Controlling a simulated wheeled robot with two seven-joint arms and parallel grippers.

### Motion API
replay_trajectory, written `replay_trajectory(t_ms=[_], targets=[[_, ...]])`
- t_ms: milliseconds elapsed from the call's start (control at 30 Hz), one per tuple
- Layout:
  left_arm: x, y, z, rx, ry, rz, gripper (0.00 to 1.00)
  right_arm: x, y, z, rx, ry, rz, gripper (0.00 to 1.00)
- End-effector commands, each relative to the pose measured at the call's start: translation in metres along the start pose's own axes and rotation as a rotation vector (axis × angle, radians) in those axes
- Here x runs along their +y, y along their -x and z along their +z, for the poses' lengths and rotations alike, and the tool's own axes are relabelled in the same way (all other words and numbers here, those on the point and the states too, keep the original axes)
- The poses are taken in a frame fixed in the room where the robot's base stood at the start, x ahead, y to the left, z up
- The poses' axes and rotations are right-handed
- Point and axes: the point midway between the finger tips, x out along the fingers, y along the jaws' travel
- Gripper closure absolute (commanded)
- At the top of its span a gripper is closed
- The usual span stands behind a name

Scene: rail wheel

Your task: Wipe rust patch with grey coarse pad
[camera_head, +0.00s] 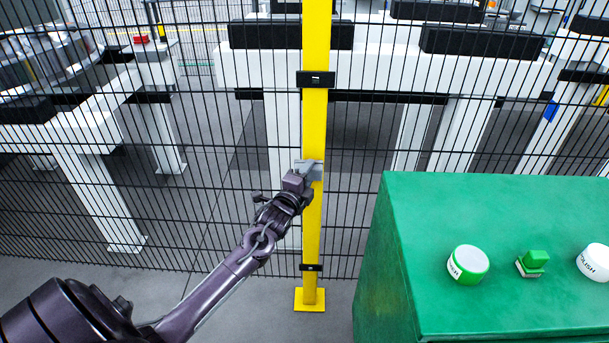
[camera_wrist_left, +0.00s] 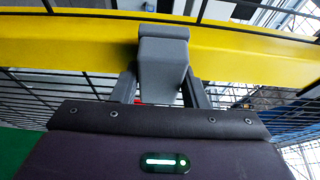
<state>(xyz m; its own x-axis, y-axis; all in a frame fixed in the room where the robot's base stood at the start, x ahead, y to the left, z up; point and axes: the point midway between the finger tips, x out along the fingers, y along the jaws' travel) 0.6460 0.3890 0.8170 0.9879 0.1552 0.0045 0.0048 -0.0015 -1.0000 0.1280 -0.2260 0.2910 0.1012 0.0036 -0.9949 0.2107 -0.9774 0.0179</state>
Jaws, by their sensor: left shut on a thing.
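My left gripper (camera_head: 302,178) reaches up from the lower left to the yellow post (camera_head: 311,225). It is shut on the grey pad (camera_wrist_left: 163,60), which sits between its two fingers in the left wrist view. In that view the pad lies over the yellow post and looks to be against it, though a small gap cannot be ruled out. In the head view the pad (camera_head: 307,164) is small and partly hidden by the gripper. No rust patch shows; the pad and gripper cover part of the post. My right gripper is in neither view.
A green cabinet (camera_head: 410,255) stands at the right. On its top are a white and green round tub (camera_head: 468,264), a small green-topped block (camera_head: 534,261) and a white tub (camera_head: 597,262). Black mesh fence spans behind the post, with white frames beyond. Floor is clear left of the post.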

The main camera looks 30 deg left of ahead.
Motion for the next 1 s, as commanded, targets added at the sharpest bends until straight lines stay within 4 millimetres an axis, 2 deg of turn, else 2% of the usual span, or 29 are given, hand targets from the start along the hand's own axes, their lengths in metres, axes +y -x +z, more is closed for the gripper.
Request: replay_trajectory(t_ms=[233,433,667,1000], targets=[[0.002,-0.008,-0.022,0.001,0.002,-0.002,0.78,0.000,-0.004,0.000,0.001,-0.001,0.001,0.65],[0.002,-0.012,-0.030,0.001,-0.001,0.000,0.78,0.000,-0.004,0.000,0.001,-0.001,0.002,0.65],[0.003,-0.012,-0.024,0.000,-0.002,0.000,0.78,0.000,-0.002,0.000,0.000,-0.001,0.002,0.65],[0.000,-0.003,0.007,-0.006,-0.003,-0.001,0.78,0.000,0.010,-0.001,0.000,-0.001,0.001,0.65]])
